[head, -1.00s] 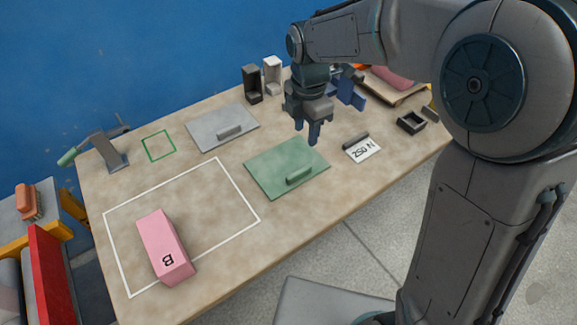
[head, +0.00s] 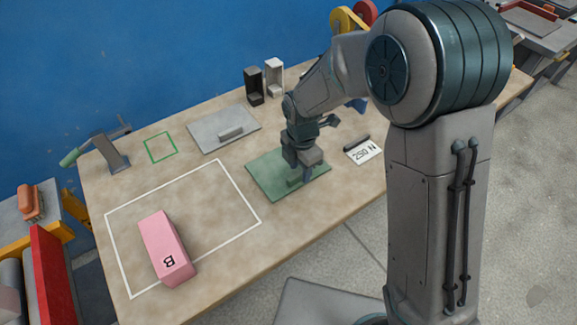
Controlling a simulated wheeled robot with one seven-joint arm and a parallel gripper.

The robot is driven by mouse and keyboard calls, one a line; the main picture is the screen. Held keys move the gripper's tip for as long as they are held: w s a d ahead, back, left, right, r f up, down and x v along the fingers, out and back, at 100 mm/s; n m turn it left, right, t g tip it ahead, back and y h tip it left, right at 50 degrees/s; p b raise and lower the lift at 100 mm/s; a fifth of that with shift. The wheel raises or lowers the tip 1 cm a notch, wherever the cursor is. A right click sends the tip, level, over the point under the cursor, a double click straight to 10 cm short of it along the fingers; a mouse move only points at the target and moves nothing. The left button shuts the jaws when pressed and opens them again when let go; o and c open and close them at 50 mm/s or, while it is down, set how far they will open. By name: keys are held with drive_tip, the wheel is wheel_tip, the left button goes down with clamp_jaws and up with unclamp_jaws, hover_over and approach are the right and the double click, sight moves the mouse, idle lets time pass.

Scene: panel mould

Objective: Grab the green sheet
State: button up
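The green sheet (head: 262,175) lies flat on the table, right of the white outlined rectangle. It has a raised green handle near its front edge, now mostly hidden by my gripper. My gripper (head: 298,176) is low over the front right part of the sheet, pointing down at the handle. The fingertips are small and partly covered by the gripper body, so I cannot tell whether they are open or closed around the handle.
A pink block (head: 163,245) marked B lies in the white outline. A grey sheet (head: 215,123) with a handle lies behind the green one. A label (head: 364,150) reading 250 N is to the right. Dark (head: 254,88) and white holders (head: 274,80) stand at the back.

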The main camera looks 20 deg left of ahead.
drive_tip(key=shift+f, duration=0.5)
clamp_jaws()
drive_tip(key=shift+r, duration=0.1)
